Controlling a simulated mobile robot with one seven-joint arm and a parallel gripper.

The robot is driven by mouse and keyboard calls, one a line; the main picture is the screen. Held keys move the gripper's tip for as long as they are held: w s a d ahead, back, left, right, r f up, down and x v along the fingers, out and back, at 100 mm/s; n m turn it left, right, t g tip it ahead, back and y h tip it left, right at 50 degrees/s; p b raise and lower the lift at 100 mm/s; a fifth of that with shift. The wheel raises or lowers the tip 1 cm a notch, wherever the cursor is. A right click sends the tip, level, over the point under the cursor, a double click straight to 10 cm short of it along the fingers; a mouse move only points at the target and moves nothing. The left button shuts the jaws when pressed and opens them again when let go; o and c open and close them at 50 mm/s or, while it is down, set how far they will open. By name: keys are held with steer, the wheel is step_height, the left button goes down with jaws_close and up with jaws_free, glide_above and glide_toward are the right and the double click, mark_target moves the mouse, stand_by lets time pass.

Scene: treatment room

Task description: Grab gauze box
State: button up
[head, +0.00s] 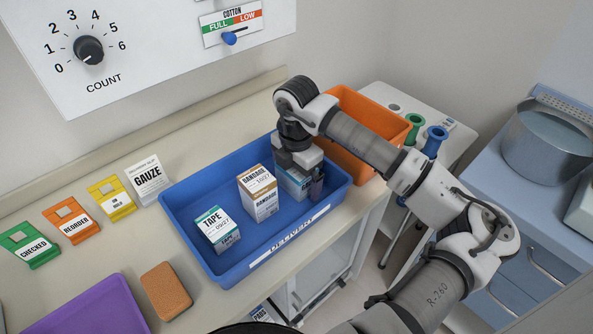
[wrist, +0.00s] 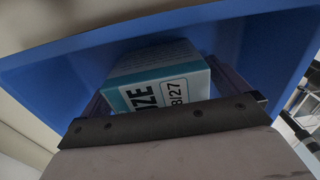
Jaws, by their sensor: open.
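The gauze box (head: 291,183) is a white and teal carton in the right part of the blue delivery tray (head: 184,207). It also shows in the wrist view (wrist: 155,77), where part of its label reads "ZE" and "8/27". My gripper (head: 303,182) is down in the tray over this box. In the wrist view its open fingers (wrist: 170,92) stand at either side of the box. I cannot tell whether they touch it. My gripper hides the top of the box in the head view.
A bandage box (head: 259,194) and a tape box (head: 217,231) stand in the same tray, left of my gripper. An orange bin (head: 366,108) is behind my arm. A gauze delivery slip (head: 147,179) and coloured cards lie left of the tray. A brown block (head: 166,290) lies in front.

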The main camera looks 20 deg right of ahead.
steer(key=c, duration=1.1)
